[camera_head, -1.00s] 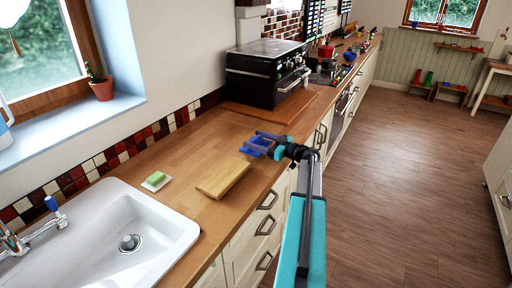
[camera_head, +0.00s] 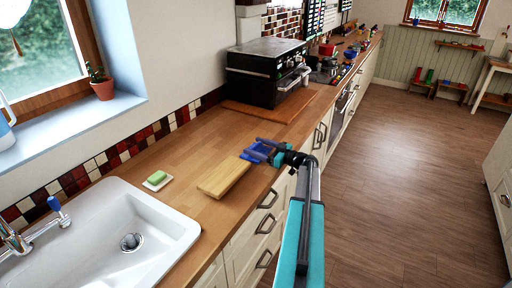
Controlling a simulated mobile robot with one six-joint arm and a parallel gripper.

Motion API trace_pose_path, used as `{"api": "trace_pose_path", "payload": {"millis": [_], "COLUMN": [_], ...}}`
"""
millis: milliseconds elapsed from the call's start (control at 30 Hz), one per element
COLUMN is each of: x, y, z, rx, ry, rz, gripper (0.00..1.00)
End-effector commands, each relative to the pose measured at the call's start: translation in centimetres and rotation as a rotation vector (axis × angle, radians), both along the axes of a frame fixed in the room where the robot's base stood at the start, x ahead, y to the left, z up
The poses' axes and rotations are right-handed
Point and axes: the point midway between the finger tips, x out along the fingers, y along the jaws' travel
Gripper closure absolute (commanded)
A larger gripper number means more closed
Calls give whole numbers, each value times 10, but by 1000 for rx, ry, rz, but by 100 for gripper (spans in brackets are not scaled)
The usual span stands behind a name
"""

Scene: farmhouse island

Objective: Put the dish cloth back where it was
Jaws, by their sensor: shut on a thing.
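My gripper (camera_head: 258,150) is low over the wooden counter, just behind and to the right of a light wooden board. A small blue cloth (camera_head: 257,153), which looks like the dish cloth, is between its fingers, and the gripper is shut on it. The cloth is at or very near the counter surface; I cannot tell whether it touches. The fingers and wrist hide part of it.
The wooden board (camera_head: 224,179) lies near the counter's front edge. A green sponge on a white dish (camera_head: 157,181) and the white sink (camera_head: 90,235) are to the left. A black oven (camera_head: 265,75) stands farther back. Counter (camera_head: 190,140) behind the board is clear.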

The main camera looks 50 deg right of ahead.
Motion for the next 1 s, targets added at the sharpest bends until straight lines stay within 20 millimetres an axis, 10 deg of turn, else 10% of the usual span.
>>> {"api": "trace_pose_path", "payload": {"millis": [467,500,567,1000], "x": [0,0,0,0], "y": [0,0,0,0], "z": [-4,-3,-3,-1], "rx": [0,0,0,1], "ry": [0,0,0,0], "rz": [-1,-1,-1,-1], "gripper": [50,21,10,9]}}
